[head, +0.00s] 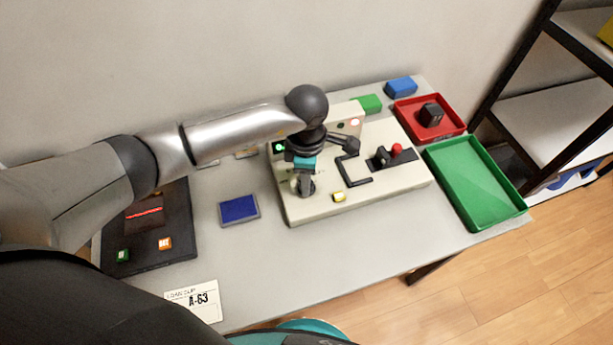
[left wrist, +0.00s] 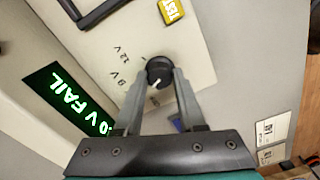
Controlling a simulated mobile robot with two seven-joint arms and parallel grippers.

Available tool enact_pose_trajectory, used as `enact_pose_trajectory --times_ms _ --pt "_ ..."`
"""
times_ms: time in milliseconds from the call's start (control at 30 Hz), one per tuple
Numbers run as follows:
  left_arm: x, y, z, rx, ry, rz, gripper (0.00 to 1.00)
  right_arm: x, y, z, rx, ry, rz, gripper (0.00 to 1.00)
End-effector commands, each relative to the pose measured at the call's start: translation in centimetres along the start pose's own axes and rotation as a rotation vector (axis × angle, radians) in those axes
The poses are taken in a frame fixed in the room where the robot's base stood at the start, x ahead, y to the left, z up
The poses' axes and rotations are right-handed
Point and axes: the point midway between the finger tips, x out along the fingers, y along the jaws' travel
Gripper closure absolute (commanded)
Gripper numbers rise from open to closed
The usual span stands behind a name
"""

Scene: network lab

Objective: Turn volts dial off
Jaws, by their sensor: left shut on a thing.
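The volts dial (left wrist: 160,71) is a round black knob with a white pointer line, on a beige tester (head: 408,193). In the left wrist view the labels "12 V" and "9 V" stand beside it. The pointer slants down and left, on the side of the "9 V" label; any off mark is hidden or out of view. My left gripper (left wrist: 161,78) is shut on the dial, one finger on each side. In the head view the left gripper (head: 305,186) reaches down onto the tester's left part and mostly covers the dial. My right gripper is not in view.
A green-lit display (left wrist: 68,98) shows "0 V FAIL", partly cut. The tester also carries a yellow button (head: 338,197), a black bracket (head: 357,181) and a red knob (head: 396,149). Red (head: 458,130) and green (head: 513,209) trays stand right; a blue pad (head: 238,209) lies left.

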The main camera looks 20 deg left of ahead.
Motion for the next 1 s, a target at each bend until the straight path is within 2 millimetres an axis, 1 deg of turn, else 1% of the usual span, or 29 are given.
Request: enact_pose_trajectory --times_ms 33,233,500,667,867,1000 --pt "-0.02 0.01 0.00 0.000 0.000 0.000 0.78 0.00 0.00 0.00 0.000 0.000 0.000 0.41" --pt "-0.03 0.01 0.00 0.000 0.000 0.000 1.00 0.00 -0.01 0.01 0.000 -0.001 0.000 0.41" --pt "-0.04 0.01 -0.01 -0.003 0.000 0.000 1.00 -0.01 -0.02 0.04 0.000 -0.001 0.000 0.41" --pt "-0.06 0.02 -0.01 -0.034 0.000 0.000 1.00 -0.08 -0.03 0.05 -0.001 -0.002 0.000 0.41" --pt "-0.11 0.03 -0.03 -0.137 0.000 0.000 1.00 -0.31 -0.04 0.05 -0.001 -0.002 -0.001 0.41" --pt "-0.15 0.03 -0.01 -0.248 0.000 0.000 1.00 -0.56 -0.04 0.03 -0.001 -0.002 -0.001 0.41"
